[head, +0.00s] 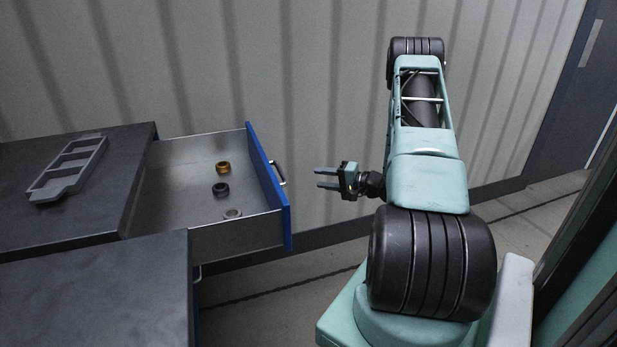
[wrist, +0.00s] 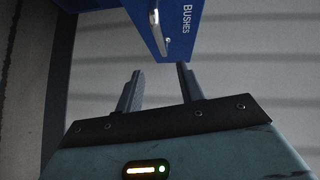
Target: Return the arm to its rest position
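My gripper (head: 326,178) is to the right of the open drawer, its fingers pointing left toward the blue drawer front (head: 268,187) and apart from it. In the wrist view my gripper's two fingers (wrist: 160,90) stand apart with nothing between them. The blue front (wrist: 135,25) with its handle (wrist: 155,28) and the label "BUSHES" shows beyond the fingertips. My arm is raised and folded on the right side of the head view.
The open drawer (head: 165,205) holds a brass ring (head: 223,168), a black ring (head: 221,189) and a silver ring (head: 233,214). A grey compartment tray (head: 45,190) lies on the dark worktop (head: 90,225). A corrugated wall (head: 310,70) stands behind.

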